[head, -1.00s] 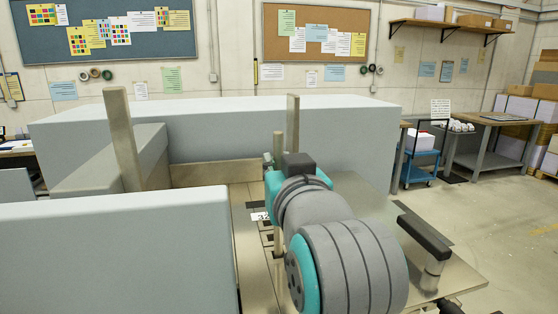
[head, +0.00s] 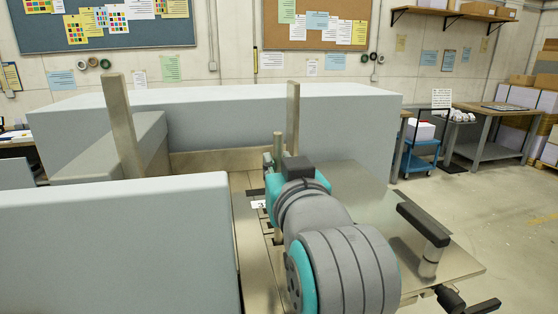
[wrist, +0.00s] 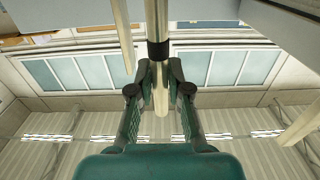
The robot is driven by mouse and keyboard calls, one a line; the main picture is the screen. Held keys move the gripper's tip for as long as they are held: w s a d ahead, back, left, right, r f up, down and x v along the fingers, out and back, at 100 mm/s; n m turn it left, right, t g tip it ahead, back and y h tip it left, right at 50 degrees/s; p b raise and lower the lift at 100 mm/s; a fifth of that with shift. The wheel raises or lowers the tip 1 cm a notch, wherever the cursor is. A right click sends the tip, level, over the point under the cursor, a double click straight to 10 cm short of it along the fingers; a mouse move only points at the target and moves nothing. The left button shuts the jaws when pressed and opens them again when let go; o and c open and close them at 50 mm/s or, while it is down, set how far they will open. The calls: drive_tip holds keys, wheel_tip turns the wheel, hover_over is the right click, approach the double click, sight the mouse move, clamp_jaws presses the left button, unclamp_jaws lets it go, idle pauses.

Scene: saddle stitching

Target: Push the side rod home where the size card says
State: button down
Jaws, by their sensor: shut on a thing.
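The side rod (head: 278,146) is a slim beige upright rod; in the wrist view it shows a black collar (wrist: 158,50). My gripper (wrist: 159,76) is shut on the rod just below that collar as the wrist view shows it. In the head view my wrist hides most of my gripper and part of the rod. A small white card (head: 258,204) lies on the slotted bed left of the rod; I read a "3", and the rest is covered. The rod's lower end and its seat cannot be made out clearly.
Two taller posts, left (head: 122,125) and behind the rod (head: 292,112), stand near it. A big grey block (head: 120,240) fills the front left, and a long grey block (head: 270,120) stands behind. A flat metal plate (head: 350,188) lies right of my arm.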

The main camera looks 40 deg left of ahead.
drive_tip(key=shift+f, duration=0.3)
drive_tip(key=c, duration=1)
unclamp_jaws()
drive_tip(key=shift+c, duration=0.2)
drive_tip(key=v, duration=0.7)
drive_tip(key=shift+s+d, duration=0.15)
drive_tip(key=shift+d, duration=0.05)
